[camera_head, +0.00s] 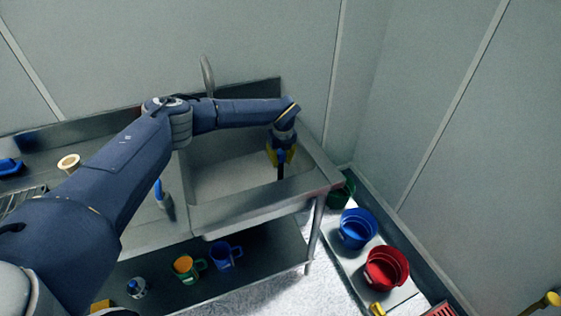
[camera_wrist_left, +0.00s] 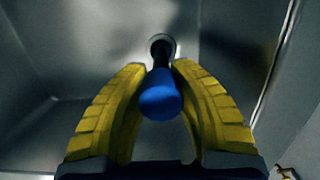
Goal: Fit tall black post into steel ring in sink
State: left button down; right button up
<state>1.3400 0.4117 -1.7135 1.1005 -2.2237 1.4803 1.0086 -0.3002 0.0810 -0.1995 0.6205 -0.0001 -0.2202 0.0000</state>
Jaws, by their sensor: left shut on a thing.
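The tall black post has a blue rounded top (camera_wrist_left: 160,98) and a dark shaft (camera_wrist_left: 161,60) in the left wrist view. In the head view its dark shaft (camera_head: 281,173) shows below my left gripper (camera_head: 281,157), inside the sink (camera_head: 222,178). The yellow fingers of my left gripper (camera_wrist_left: 160,95) are shut on the post near its blue top. A pale steel ring (camera_wrist_left: 171,43) shows around the far end of the shaft. I cannot tell whether the post is in the ring or just above it. My right gripper is not in view.
The sink's front wall (camera_head: 250,206) and the tall faucet (camera_head: 207,75) stand near my left arm. A blue bucket (camera_head: 356,229) and a red bucket (camera_head: 386,269) stand right of the sink. Mugs (camera_head: 187,268) sit on the lower shelf.

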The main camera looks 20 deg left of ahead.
pick_arm(q)
jog(key=shift+f, duration=0.6)
jog(key=c, duration=1.1)
grip_release()
jog(key=shift+o, duration=0.2)
jog(key=shift+r, duration=0.1)
jog(key=r, duration=0.4)
jog(key=s+r, duration=0.1)
jog(key=r, duration=0.2)
jog(key=d+r, duration=0.1)
jog(key=r, duration=0.3)
jog(key=shift+s+r, duration=0.15)
jog(key=shift+r, duration=0.2)
